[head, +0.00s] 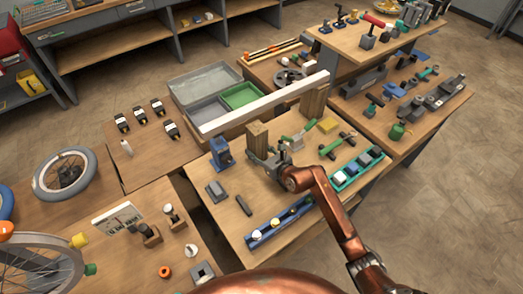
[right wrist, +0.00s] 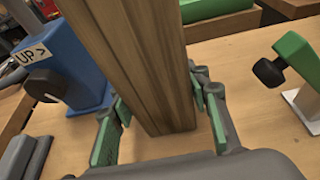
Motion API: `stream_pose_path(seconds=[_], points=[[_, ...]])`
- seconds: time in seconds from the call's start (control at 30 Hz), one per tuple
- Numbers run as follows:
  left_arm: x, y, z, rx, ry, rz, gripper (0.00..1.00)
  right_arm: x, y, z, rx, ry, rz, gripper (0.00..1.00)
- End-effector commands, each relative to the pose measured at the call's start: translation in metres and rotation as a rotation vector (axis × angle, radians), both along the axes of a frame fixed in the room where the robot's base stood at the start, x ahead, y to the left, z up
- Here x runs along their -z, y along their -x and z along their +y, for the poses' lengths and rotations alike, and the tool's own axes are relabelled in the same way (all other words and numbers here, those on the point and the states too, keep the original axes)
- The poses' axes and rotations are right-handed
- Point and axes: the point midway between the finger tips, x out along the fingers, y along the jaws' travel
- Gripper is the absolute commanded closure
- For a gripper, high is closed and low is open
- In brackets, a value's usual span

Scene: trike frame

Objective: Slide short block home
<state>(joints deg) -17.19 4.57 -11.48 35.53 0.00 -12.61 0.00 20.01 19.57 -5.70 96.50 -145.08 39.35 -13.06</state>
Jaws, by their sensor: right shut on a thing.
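The shorter wooden block (head: 257,136) stands upright on the middle table, beside the long white beam (head: 265,103). A taller wooden block (head: 314,101) stands under the beam's right end. My right gripper (head: 268,160) is shut on the shorter block low down. In the right wrist view, green-padded fingers (right wrist: 160,125) flank the wooden block (right wrist: 140,60), whose top is out of frame. A blue stand (head: 220,153) is left of the block; it shows in the right wrist view with an "UP" label and black knob (right wrist: 75,62). My left gripper is not in view.
A grey block (head: 215,191) and a dark bar (head: 243,205) lie left of my gripper. A blue tray (head: 279,222) and a green tray (head: 357,168) lie in front and right. Grey and green bins (head: 240,95) stand behind the beam.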

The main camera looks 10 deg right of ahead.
Motion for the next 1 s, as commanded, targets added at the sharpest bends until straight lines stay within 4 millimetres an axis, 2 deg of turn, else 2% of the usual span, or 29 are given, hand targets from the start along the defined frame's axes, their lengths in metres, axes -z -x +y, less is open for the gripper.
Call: stream_pose_path(seconds=[1.0], points=[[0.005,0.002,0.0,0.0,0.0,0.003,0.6,0.0,-0.027,0.011,0.0,0.0,0.0,0.85]])
